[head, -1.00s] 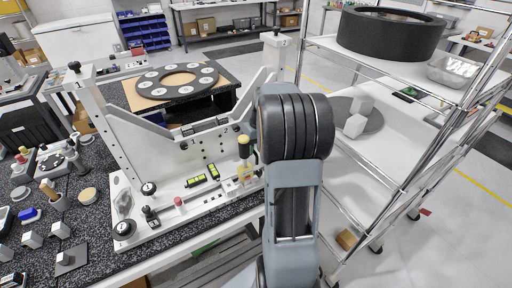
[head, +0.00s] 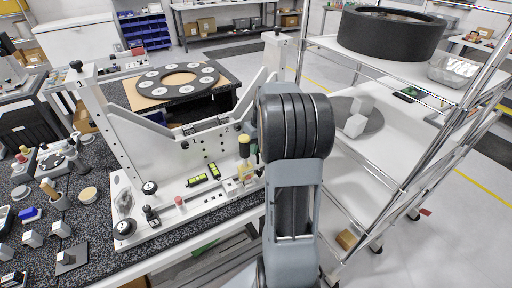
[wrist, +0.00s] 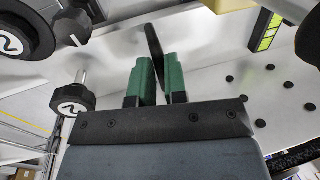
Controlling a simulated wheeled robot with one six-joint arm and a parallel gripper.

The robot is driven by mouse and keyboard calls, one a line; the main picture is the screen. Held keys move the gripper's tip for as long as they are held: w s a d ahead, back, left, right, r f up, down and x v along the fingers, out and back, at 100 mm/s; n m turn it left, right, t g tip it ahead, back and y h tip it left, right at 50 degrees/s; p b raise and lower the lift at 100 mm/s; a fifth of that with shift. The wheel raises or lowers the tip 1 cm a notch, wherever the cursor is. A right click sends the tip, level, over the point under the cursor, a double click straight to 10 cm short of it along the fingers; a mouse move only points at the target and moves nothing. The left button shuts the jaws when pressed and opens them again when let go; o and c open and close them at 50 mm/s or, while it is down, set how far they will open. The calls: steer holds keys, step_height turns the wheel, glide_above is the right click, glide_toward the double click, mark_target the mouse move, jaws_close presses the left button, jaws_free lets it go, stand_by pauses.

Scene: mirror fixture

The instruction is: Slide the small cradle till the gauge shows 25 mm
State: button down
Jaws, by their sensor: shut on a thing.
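The white fixture (head: 190,150) with a V-shaped top stands on the bench in the head view. My gripper is mostly hidden behind my arm there. In the wrist view its two green fingers (wrist: 158,80) are shut on a thin black handle (wrist: 154,45), which sticks out beyond the fingertips. A black knob marked 2 (wrist: 72,101) is left of the fingers, apart from them. I cannot make out which part is the small cradle, and no gauge reading is legible.
Two yellow-and-black strips (head: 203,176) and several knobs sit on the fixture base. A wire shelf rack (head: 385,140) stands to the right. Small parts crowd the bench at left.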

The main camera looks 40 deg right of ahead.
steer(key=c, duration=1.2)
jaws_free()
steer(key=shift+d, duration=0.2)
steer(key=shift+o, duration=0.2)
step_height(320, 180, up, 14)
steer(key=d, duration=0.2)
steer(key=shift+s+d+f, duration=0.15)
steer(key=shift+s+d, duration=0.05)
steer(key=shift+d, duration=0.15)
